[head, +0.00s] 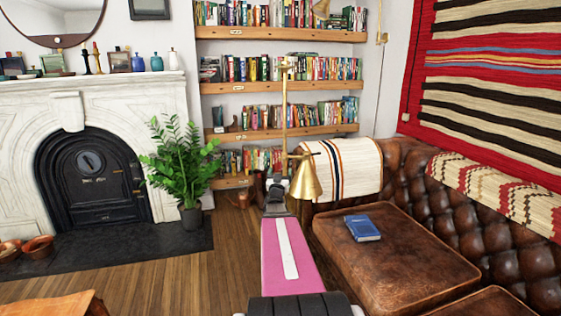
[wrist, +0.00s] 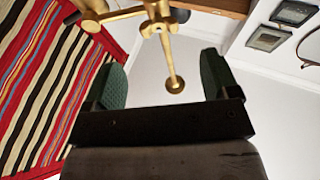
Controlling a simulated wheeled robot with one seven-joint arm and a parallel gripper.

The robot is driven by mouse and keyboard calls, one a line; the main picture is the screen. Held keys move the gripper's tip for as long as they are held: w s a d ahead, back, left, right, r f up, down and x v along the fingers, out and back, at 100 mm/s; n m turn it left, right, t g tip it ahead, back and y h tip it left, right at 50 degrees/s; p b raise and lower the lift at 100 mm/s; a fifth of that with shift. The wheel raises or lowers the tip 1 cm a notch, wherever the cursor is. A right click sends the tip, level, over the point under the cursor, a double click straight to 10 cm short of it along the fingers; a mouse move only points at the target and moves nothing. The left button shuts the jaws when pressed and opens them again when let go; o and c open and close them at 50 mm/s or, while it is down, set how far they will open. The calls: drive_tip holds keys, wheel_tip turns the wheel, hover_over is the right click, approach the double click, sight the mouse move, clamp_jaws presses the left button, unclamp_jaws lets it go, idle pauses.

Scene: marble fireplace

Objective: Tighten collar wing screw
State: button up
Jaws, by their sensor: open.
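A brass floor lamp (head: 284,110) stands beyond my arm in the head view, with a slim upright pole and a bell-shaped shade (head: 307,182) hanging to its right. In the wrist view, brass fittings (wrist: 158,14) cross the top edge, and a thin brass rod with a rounded end (wrist: 175,85) reaches down between my fingers. I cannot tell for certain which brass part is the collar wing screw. My gripper (wrist: 165,75) is open, with green-padded fingers on either side of the rod. The rod appears apart from both pads. In the head view my gripper cannot be made out clearly.
A brown leather ottoman (head: 400,265) with a blue book (head: 362,228) is to the right, before a tufted sofa (head: 410,185). A potted plant (head: 185,165) stands left of the lamp. Bookshelves (head: 280,86) are behind it.

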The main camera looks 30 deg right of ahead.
sight(283, 160)
drive_tip(key=x, duration=0.9)
drive_tip(key=shift+f, duration=0.15)
drive_tip(key=c, duration=0.9)
